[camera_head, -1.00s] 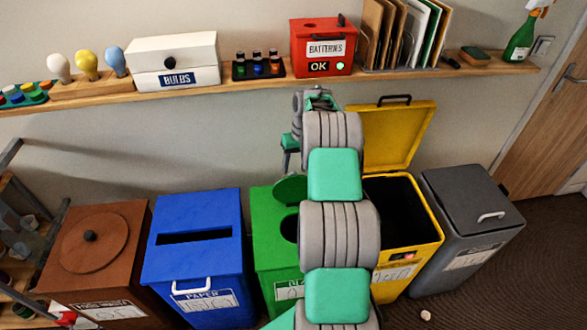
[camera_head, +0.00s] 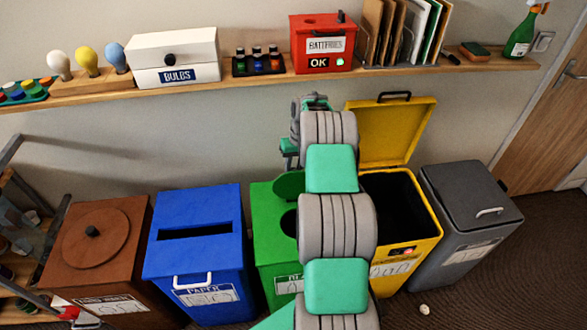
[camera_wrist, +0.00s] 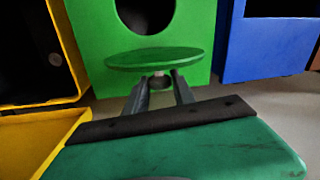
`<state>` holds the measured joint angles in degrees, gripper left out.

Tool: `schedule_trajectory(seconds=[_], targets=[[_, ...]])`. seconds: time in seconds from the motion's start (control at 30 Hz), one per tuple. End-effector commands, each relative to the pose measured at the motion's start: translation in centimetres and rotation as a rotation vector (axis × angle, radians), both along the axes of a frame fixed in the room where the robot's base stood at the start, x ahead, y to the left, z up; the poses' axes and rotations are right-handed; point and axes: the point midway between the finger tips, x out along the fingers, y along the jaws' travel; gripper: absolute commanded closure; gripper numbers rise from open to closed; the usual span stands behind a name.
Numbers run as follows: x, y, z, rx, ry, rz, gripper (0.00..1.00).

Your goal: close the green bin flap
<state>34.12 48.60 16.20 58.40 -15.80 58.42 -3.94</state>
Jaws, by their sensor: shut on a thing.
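The green bin (camera_head: 266,220) stands between the blue and yellow bins, partly covered by my arm. Its flap (camera_head: 289,184) is a round green disc standing raised at the back edge of the round hole, so the hole is open. In the wrist view the flap (camera_wrist: 150,59) shows nearly edge-on, apart from the dark hole in the green bin (camera_wrist: 196,50). In the head view my arm hides most of the bin's right side, and the fingertips are not clear.
The yellow bin (camera_head: 432,212) has its lid (camera_head: 393,130) up, close to my arm. The blue bin (camera_head: 195,262), brown bin (camera_head: 62,264) and grey bin (camera_head: 455,190) stand in the row. A loaded wall shelf (camera_head: 260,82) runs above and behind.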

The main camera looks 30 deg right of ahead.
Motion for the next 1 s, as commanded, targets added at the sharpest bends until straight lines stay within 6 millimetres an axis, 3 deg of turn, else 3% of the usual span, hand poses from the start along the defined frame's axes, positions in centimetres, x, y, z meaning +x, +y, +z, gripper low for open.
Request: schedule_trajectory(seconds=[0.13, 1.0], targets=[[0.01, -0.02, 0.03, 0.0, 0.0, 0.0, 1.0], [0.02, -0.03, 0.07, 0.0, -0.001, 0.0, 1.0]])
